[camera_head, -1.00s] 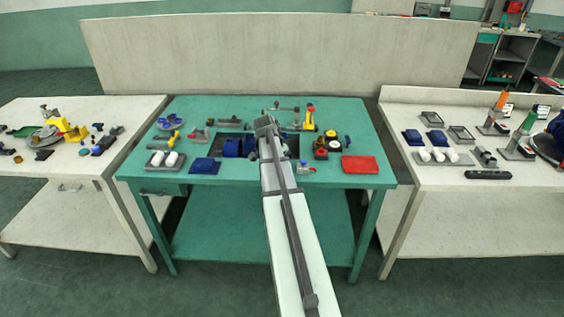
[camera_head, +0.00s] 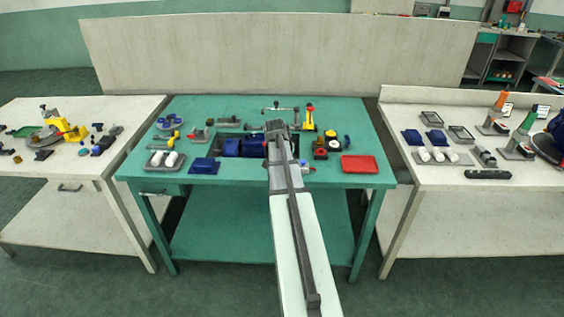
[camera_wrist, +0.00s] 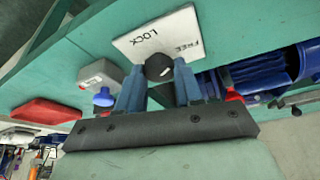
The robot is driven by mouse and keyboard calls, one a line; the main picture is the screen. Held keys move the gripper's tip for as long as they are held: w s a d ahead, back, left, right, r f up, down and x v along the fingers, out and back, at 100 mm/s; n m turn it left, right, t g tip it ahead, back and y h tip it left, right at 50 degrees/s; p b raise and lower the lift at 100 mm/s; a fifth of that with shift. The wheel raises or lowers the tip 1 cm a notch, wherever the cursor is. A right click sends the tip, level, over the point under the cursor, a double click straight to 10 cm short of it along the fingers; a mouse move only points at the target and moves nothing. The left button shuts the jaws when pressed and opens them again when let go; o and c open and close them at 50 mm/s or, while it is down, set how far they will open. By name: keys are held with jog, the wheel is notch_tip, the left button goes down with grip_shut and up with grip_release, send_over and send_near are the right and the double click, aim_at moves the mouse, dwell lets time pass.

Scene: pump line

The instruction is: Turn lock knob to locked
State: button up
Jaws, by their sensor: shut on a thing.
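The lock knob (camera_wrist: 158,66) is a small black round knob with a short white mark, seen in the wrist view. It sits at the edge of a white plate (camera_wrist: 125,46) lettered LOCK and FREE. The white mark lies on the knob's right part; I cannot tell which word it points to. My gripper (camera_wrist: 160,78) has its two blue-grey fingers on either side of the knob, closed on it. In the head view my gripper (camera_head: 276,126) is over the middle of the green table, and my arm hides the knob and plate.
The blue pump (camera_head: 232,147) sits close left of my gripper; it also shows in the wrist view (camera_wrist: 262,80). A grey block (camera_wrist: 101,74) and a small blue knob (camera_wrist: 104,97) lie near the fingers. A red tray (camera_head: 360,164) lies at the table's right.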

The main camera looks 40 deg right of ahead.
jog(key=n+t+y, duration=0.1)
jog(key=n, duration=0.5)
jog(key=shift+s+d+n+t+y, duration=0.2)
jog(key=shift+n+t+y, duration=0.1)
jog(key=shift+t+y, duration=0.1)
jog(key=n+y, duration=0.2)
jog(key=n, duration=0.3)
jog(key=shift+d, duration=0.1)
jog(key=shift+n, duration=0.4)
jog(key=o, duration=1)
jog(key=v, duration=1.3)
jog(key=shift+s+d+r, duration=0.1)
jog(key=shift+s+r, duration=0.2)
jog(key=shift+s, duration=0.1)
